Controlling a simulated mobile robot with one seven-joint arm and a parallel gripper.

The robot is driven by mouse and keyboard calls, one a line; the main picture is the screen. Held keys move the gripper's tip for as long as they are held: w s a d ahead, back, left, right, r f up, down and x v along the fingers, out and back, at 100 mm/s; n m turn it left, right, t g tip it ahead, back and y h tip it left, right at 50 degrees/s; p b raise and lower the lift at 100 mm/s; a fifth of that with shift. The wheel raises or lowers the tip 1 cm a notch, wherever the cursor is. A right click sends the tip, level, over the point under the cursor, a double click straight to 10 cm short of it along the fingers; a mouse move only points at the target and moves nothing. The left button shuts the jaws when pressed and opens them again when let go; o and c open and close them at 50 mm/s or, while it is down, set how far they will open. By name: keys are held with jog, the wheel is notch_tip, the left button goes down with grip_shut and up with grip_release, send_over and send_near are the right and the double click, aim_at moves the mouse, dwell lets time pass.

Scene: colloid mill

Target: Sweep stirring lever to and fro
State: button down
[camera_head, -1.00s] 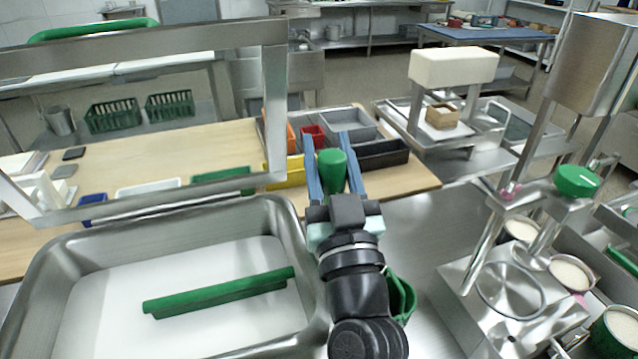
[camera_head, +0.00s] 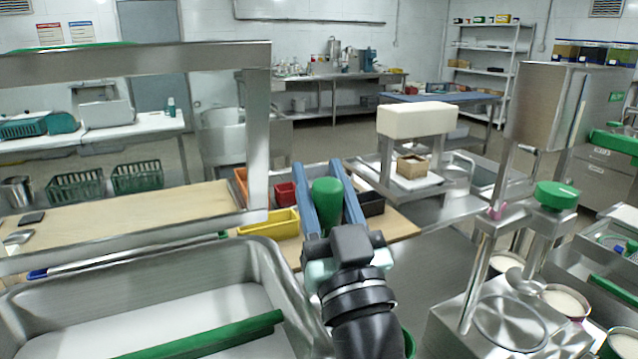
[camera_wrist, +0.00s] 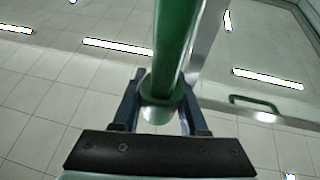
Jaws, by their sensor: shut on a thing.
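My gripper (camera_head: 328,203) is stretched forward in the middle of the head view, its two blue fingers on either side of a green rounded handle, which I take for the stirring lever (camera_head: 327,190). In the wrist view the green lever (camera_wrist: 175,45) runs up out of the picture from between the fingers of my gripper (camera_wrist: 160,100). A collar shows near its lower end. The gripper is shut on it. Where the lever joins anything is hidden.
A steel basin (camera_head: 262,275) with a green bar (camera_head: 215,338) lies at left below a steel frame (camera_head: 258,130). Coloured bins, among them a yellow bin (camera_head: 272,223), stand beyond the gripper. At right stands steel equipment with a green knob (camera_head: 556,195).

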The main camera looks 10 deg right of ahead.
jog(key=c, duration=0.7)
grip_release()
jog(key=shift+f, duration=0.1)
jog(key=shift+b+v, duration=2.7)
jog(key=shift+v, duration=3.75)
